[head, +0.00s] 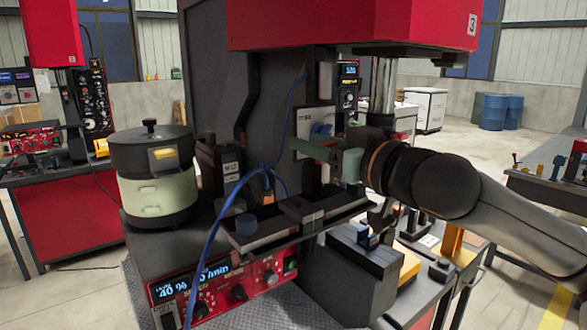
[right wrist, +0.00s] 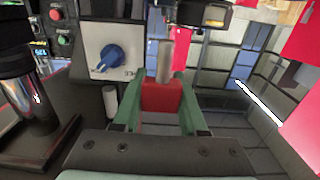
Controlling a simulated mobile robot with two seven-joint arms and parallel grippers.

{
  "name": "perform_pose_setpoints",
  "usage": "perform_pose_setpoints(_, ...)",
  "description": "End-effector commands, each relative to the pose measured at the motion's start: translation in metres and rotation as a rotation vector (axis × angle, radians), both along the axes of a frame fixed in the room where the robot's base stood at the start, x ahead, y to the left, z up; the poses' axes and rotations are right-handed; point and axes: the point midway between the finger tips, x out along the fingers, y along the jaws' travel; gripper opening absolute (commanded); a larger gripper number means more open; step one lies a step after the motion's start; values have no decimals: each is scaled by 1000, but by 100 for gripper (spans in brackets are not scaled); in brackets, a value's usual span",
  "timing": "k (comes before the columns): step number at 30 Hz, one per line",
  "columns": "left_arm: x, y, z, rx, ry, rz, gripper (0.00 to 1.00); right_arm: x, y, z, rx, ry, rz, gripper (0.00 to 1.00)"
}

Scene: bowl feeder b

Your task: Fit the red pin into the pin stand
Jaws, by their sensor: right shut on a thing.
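In the right wrist view the red pin (right wrist: 161,97) is a red block with a grey metal shaft (right wrist: 165,60) standing up from it. The green fingers of my right gripper (right wrist: 160,88) press on both sides of the red block. In the head view my right gripper (head: 312,149) points left, in front of the dark machine and below its red head. The pin cannot be made out there. I cannot pick out the pin stand for certain in either view. My left gripper is not in view.
A bowl feeder (head: 152,180) stands on the left of the bench, with a blue cable (head: 215,235) beside it. Dark rails (head: 310,212) lie below the gripper. A blue knob (right wrist: 110,57) on a white plate and a chrome column (right wrist: 38,95) are left in the wrist view.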

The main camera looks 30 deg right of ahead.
Motion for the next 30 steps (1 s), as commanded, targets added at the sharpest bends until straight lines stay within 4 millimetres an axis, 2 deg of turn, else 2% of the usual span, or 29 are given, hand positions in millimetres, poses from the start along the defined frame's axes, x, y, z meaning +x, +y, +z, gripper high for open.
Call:
perform_pose_setpoints(1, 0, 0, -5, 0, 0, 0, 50, -11, -5, 7, -8, -6, -7, 0)
perform_pose_setpoints(6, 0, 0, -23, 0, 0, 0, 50, -39, -15, 16, -8, -4, -8, 0)
perform_pose_setpoints(15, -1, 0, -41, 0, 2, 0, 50, -76, -27, 37, -2, -4, -4, 0)
perform_pose_setpoints(21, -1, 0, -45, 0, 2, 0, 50, -87, -30, 43, -2, -2, -1, 0)
perform_pose_setpoints(30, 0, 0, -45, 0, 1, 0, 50, -89, -30, 44, 0, 0, 1, 0)
